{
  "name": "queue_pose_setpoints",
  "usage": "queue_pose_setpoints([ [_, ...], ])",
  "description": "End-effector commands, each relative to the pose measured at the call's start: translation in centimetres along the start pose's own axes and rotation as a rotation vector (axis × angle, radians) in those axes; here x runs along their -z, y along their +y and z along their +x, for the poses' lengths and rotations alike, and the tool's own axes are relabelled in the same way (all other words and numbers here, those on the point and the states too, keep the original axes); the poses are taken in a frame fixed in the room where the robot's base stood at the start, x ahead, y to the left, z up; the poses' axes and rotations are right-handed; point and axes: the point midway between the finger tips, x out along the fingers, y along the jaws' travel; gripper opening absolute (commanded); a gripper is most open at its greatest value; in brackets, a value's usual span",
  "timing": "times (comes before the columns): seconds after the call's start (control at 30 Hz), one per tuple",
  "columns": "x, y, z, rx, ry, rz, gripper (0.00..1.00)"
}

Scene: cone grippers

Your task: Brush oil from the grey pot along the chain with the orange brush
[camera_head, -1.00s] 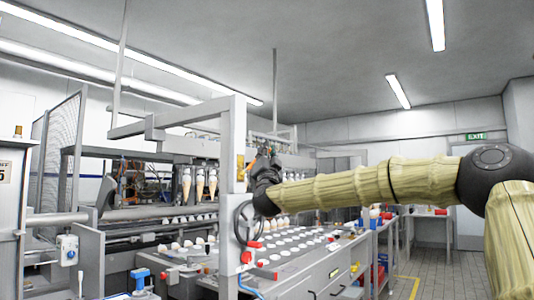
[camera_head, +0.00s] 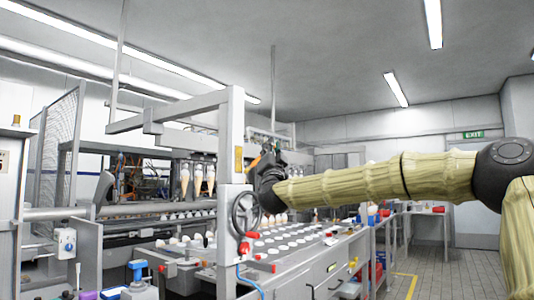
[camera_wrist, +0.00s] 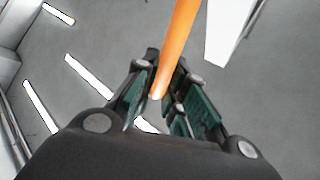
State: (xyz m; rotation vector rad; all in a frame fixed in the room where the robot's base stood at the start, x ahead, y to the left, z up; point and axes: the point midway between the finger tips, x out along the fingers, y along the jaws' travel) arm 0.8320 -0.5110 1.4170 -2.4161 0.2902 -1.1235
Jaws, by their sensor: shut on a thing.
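In the wrist view my gripper (camera_wrist: 171,73) is shut on the orange brush (camera_wrist: 179,38), whose smooth shaft runs up out of the picture. In the head view only a small orange bit of the brush (camera_head: 254,162) shows beside the dark gripper. The brush's bristles are not visible. I cannot make out the grey pot or the chain in either view.
The cone machine's grey post (camera_head: 230,150) and handwheel (camera_head: 245,214) stand close by my gripper. Several cones (camera_head: 197,180) hang behind the post. A steel table with white round places (camera_head: 290,240) lies below my arm. Open floor (camera_head: 435,270) is at the right.

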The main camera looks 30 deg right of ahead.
Motion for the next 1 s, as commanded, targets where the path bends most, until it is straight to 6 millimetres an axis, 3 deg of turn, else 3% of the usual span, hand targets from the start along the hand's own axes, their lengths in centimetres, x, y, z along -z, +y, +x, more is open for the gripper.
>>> queue_pose_setpoints([
  [0.4,2.6,1.0,-1.5,0.001,0.002,0.000,0.00],
  [1.0,3.9,1.4,-1.9,-0.001,0.001,0.002,0.00],
])
